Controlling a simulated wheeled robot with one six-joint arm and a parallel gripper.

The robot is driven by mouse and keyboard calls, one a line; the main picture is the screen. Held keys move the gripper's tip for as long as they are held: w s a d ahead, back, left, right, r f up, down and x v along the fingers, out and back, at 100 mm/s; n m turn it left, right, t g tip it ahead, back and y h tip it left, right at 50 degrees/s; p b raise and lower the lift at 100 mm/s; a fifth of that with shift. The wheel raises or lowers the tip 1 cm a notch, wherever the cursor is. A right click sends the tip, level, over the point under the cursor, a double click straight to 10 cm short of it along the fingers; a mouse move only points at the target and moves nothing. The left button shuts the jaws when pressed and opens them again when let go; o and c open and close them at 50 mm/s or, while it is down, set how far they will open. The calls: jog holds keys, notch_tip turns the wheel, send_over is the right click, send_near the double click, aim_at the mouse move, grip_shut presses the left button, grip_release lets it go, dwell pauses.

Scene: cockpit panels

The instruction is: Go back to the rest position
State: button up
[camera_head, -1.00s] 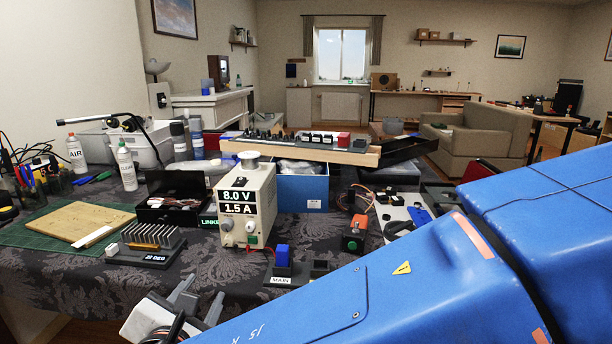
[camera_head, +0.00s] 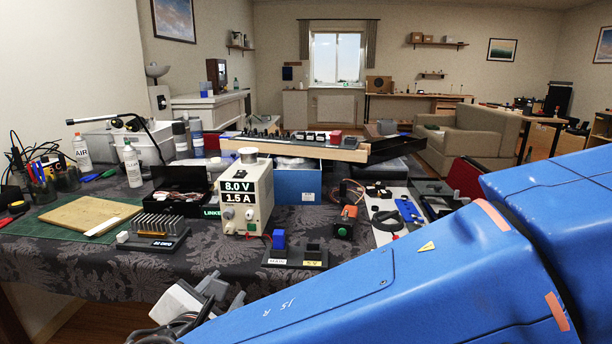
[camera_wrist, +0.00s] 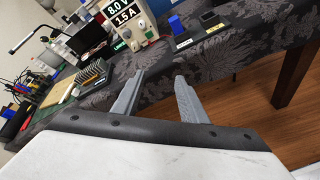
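My gripper (camera_head: 216,294) is at the bottom of the head view, in front of the table's near edge and apart from everything on it. In the wrist view my gripper (camera_wrist: 158,92) shows two grey fingers spread apart with nothing between them. The fingers point toward the dark patterned tablecloth (camera_wrist: 225,62). Part of the gripper in the head view is hidden behind my blue arm, which fills the lower right.
A power supply (camera_head: 246,195) reading 8.0 V and 1.5 A stands on the table. A switch block (camera_head: 279,240) labelled MAIN and a finned heat sink (camera_head: 160,226) sit near the front edge. Wooden floor (camera_wrist: 255,95) shows beyond the table's edge, with a table leg (camera_wrist: 297,75).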

jog(key=w+d+f+m+g+h, duration=0.25)
jog(key=d+m, duration=0.35)
jog(key=d, duration=0.8)
jog(key=w+d+f+m+g+h, duration=0.25)
jog(key=d+m+g, duration=0.2)
jog(key=d, duration=0.95)
jog(key=s+d+f+m+g+y, duration=0.1)
jog(key=s+d+m+y, duration=0.1)
jog(key=s+d+m, duration=0.4)
jog(key=s+d+f+m+y, duration=0.2)
jog(key=s+d+m, duration=0.4)
jog(key=d+m, duration=0.4)
jog(key=shift+s+f+m+g+y, duration=0.25)
jog(key=shift+m+g+y, duration=0.15)
jog(key=shift+m, duration=0.55)
dwell(1.8)
